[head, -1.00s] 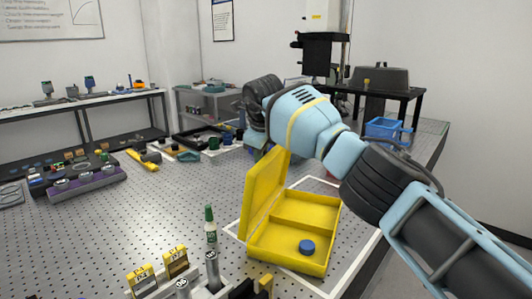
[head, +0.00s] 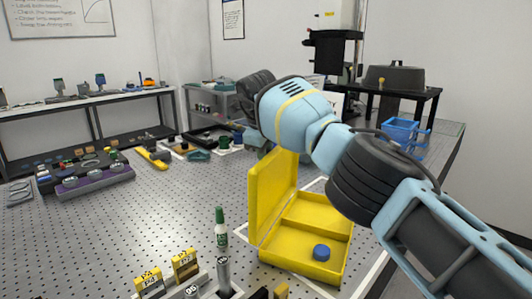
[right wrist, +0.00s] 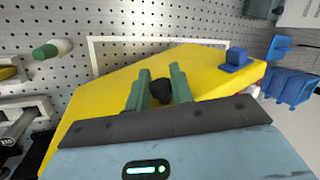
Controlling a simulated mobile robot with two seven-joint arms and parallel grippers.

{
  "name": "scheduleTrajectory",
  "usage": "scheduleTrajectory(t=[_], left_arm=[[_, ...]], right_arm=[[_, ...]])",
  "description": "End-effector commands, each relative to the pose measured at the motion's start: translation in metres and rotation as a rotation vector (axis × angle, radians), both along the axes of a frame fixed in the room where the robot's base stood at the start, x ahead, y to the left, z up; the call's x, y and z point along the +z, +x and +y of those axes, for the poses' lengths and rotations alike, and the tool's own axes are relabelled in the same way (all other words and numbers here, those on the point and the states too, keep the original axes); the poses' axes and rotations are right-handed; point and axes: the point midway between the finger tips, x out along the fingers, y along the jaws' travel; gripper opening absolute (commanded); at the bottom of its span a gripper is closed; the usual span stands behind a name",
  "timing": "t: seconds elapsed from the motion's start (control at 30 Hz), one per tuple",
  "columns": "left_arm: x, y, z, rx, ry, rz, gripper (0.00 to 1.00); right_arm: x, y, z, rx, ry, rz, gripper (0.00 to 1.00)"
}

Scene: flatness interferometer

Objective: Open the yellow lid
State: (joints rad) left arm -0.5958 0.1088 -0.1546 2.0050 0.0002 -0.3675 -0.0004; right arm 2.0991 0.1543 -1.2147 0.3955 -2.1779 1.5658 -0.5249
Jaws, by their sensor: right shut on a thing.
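The yellow box (head: 276,245) stands on the perforated table with its lid (head: 271,195) raised on the left side, leaning slightly outward past upright. Its two compartments show, and a blue round piece (head: 321,252) lies in the front one. In the right wrist view the lid (right wrist: 100,103) fills the middle. My right gripper (right wrist: 160,92) is shut on a small dark knob (right wrist: 162,91) on the lid, between its green fingers. In the head view my right arm reaches over the box, and its fingertips are hidden behind the lid. My left gripper is not visible.
A green-capped white bottle (head: 220,228) stands just left of the box. Yellow labelled blocks (head: 185,264) and metal cylinders (head: 223,273) stand at the front. A blue basket (head: 404,132) is at the back right.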

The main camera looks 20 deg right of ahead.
Motion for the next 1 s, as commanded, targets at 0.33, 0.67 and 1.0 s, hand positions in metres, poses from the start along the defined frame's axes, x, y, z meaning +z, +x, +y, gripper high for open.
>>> scheduleTrajectory(t=[0.33, 0.67, 1.0], left_arm=[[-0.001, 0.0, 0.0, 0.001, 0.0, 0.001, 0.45], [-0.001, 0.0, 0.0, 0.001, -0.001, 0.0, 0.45], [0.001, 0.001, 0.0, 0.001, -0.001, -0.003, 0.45]], right_arm=[[-0.013, -0.002, 0.002, -0.002, 0.005, 0.026, 0.0], [-0.012, -0.002, 0.001, -0.003, 0.003, 0.024, 0.43], [-0.001, -0.003, 0.001, -0.001, 0.001, 0.014, 0.43]])
